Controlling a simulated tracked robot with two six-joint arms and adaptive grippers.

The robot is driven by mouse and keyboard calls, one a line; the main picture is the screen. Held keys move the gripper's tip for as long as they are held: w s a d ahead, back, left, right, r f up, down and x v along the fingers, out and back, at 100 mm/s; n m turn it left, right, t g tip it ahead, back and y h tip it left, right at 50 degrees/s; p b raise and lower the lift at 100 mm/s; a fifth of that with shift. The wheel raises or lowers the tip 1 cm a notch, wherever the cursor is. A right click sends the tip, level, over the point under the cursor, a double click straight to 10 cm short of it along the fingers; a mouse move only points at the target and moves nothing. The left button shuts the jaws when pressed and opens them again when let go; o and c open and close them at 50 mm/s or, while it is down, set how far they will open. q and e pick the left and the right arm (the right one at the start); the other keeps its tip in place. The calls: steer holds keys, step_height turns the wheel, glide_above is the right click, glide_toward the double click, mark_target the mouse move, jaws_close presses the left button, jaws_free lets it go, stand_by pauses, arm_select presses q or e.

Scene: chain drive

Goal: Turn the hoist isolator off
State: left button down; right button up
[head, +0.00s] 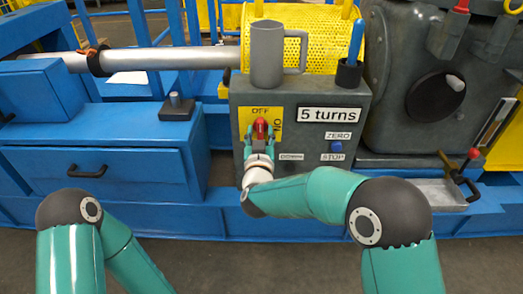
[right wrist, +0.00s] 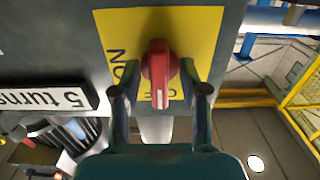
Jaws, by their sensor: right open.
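The hoist isolator is a red knob (head: 260,127) on a yellow plate (head: 276,129) on the front of a grey box. The plate reads OFF at the top and ON at the right. In the right wrist view, turned upside down, the red knob (right wrist: 158,66) stands lengthwise, with its white mark at the end by the OFF lettering. My right gripper (right wrist: 159,72) is open, one finger on each side of the knob, with a small gap showing on both sides. It also shows in the head view (head: 259,144). My left gripper is out of view.
The grey box (head: 312,165) carries a "5 turns" sign (head: 329,115), a blue button (head: 337,146), a grey mug (head: 267,55) and a holder with a blue rod (head: 356,42). A blue drawer unit (head: 130,130) stands left; a grey tray (head: 440,194) lies right.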

steer(key=s, duration=1.1)
steer(key=shift+f, duration=0.1)
